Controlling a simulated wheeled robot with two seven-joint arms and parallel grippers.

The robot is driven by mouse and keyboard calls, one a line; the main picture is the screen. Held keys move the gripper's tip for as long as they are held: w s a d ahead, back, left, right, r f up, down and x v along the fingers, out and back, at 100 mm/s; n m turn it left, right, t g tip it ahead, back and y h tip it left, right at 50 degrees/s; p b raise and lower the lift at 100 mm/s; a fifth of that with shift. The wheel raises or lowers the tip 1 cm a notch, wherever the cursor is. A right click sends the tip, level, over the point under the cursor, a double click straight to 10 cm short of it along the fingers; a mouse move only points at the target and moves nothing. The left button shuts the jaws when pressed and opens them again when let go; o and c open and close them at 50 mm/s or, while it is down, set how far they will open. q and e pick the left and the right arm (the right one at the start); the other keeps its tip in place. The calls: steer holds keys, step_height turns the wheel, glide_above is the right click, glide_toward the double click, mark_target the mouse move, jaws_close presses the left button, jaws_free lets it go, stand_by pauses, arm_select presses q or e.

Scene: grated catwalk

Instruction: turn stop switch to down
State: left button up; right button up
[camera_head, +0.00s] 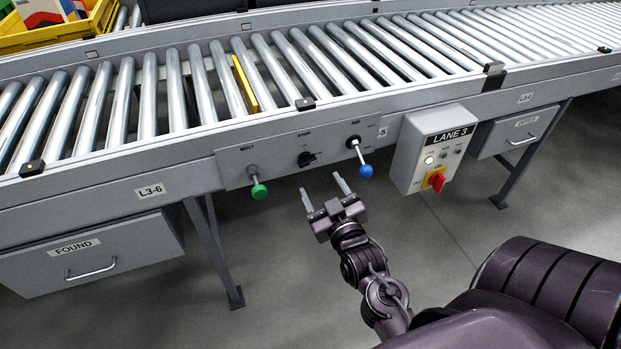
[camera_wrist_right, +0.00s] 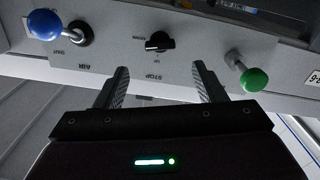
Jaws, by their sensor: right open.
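The stop switch (camera_head: 306,158) is a black rotary knob on the grey panel (camera_head: 232,167) at the conveyor's side, between a green-knobbed lever (camera_head: 259,190) and a blue-knobbed lever (camera_head: 366,170). In the right wrist view the stop switch (camera_wrist_right: 159,42) is ahead, between my fingertips in the picture. My right gripper (camera_head: 324,187) is open and empty. It is in front of the panel, apart from the knob, below and a little right of it in the head view. The right gripper (camera_wrist_right: 160,77) also shows in the wrist view. My left gripper is not in view.
The roller conveyor (camera_head: 190,95) runs above the panel. A LANE 3 box (camera_head: 407,153) with a red rotary switch (camera_head: 437,184) is to the right. A drawer labelled FOUND (camera_head: 130,243) hangs at lower left. Yellow crate (camera_head: 45,35) at upper left.

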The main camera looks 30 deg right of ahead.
mark_target(309, 163)
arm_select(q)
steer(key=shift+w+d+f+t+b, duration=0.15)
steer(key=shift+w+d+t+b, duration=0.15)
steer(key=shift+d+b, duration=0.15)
arm_select(e)
steer(key=x, duration=0.7)
steer(key=shift+w, duration=0.3)
steer(key=shift+c, duration=0.3)
steer(key=c, duration=0.9)
steer(key=shift+r, duration=0.1)
steer(key=p, duration=0.1)
steer(key=m+p, duration=0.1)
steer(key=shift+r+m+p, duration=0.25)
steer(key=shift+m+p, duration=0.05)
steer(key=shift+p, duration=0.05)
steer(key=shift+d+f+m+p, duration=0.1)
steer(key=shift+f+m+p, duration=0.1)
steer(key=shift+m+p, duration=0.3)
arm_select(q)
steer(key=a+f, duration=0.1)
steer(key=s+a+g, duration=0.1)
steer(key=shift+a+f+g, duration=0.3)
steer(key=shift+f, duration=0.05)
arm_select(e)
steer(key=shift+f+m, duration=0.1)
steer(key=shift+m, duration=0.2)
